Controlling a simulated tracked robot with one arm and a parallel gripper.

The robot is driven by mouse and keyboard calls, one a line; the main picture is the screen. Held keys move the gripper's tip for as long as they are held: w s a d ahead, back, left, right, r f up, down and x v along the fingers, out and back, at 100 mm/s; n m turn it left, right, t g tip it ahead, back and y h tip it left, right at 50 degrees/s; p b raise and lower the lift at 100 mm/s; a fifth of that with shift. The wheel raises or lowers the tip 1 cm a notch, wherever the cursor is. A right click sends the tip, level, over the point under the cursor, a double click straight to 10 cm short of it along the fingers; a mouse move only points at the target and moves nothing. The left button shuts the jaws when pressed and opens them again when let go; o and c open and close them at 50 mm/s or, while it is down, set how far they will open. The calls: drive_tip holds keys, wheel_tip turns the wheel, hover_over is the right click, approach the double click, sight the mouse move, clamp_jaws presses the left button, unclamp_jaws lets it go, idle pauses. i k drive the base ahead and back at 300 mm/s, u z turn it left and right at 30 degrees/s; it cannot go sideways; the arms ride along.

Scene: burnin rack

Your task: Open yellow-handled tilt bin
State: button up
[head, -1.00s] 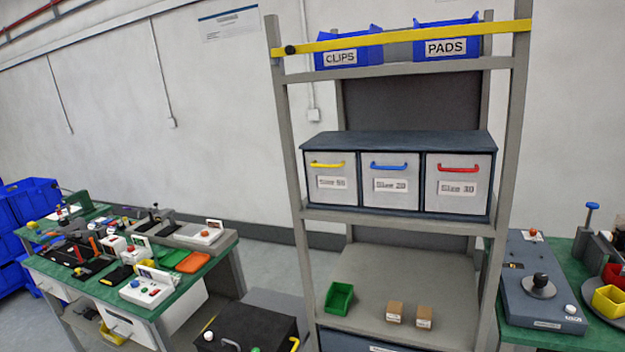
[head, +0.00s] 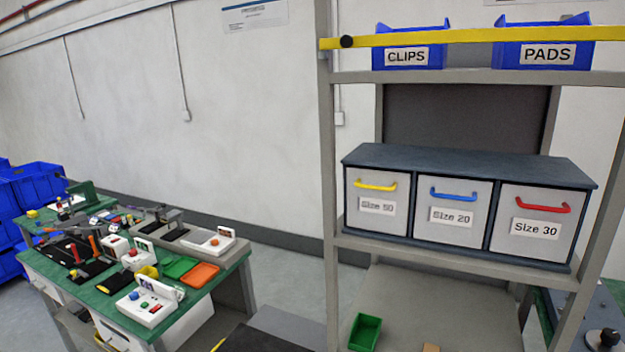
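The tilt-bin cabinet (head: 470,162) is dark grey-blue and stands on the middle shelf of the rack, right of centre. Its left bin (head: 366,222) has a yellow handle (head: 375,187) and a "Size 50" label. The middle bin (head: 441,235) has a blue handle and the right bin (head: 520,246) a red one. All three light grey fronts look closed and flush. My gripper is not visible in the head view.
A yellow bar (head: 470,36) crosses the rack in front of the blue CLIPS bin (head: 408,57) and PADS bin (head: 543,55). A green bin (head: 365,332) sits on the shelf below.

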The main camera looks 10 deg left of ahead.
sight(357, 204)
drive_tip(key=u, duration=0.15)
drive_tip(key=i, duration=0.95)
drive_tip(key=z, duration=0.7)
drive_tip(key=i, duration=0.4)
drive_tip(key=z, duration=0.35)
